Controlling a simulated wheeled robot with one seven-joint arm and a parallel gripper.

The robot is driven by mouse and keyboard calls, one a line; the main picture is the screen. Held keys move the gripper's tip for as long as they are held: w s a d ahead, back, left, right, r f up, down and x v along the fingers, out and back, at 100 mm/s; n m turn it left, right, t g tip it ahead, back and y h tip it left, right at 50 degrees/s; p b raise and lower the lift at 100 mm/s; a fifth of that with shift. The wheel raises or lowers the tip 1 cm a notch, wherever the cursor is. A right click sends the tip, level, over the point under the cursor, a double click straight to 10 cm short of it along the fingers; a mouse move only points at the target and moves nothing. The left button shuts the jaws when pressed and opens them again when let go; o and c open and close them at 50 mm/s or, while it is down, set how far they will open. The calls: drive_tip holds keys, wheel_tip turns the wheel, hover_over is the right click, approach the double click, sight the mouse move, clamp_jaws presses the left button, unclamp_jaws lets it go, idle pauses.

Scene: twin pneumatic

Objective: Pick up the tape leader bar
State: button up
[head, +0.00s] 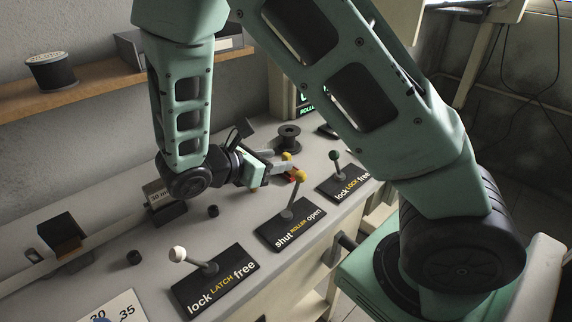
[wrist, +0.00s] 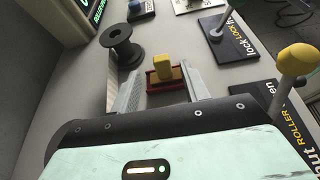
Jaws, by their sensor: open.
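A red bar with a raised yellow block on it, which I take as the tape leader bar (wrist: 164,73), lies on the grey bench in the wrist view. In the head view its yellow block (head: 286,156) shows just beyond my gripper, and the rest is partly hidden. My gripper (wrist: 158,76) is open, with one grey finger to the left of the bar and one to the right. In the head view my gripper (head: 283,167) is low over the bench. I cannot tell whether the fingers touch the bar.
A black spool (wrist: 122,46) stands left of the bar; it is behind my gripper in the head view. The yellow-knobbed roller lever (head: 300,177) stands close in front. The white-knobbed latch lever (head: 178,254) and green-knobbed lock lever (head: 334,156) flank it.

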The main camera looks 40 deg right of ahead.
sight(284, 158)
drive_tip(key=shift+r+x, duration=0.2)
drive_tip(key=shift+x, duration=2.8)
drive_tip(key=shift+s, duration=0.2)
clamp_jaws()
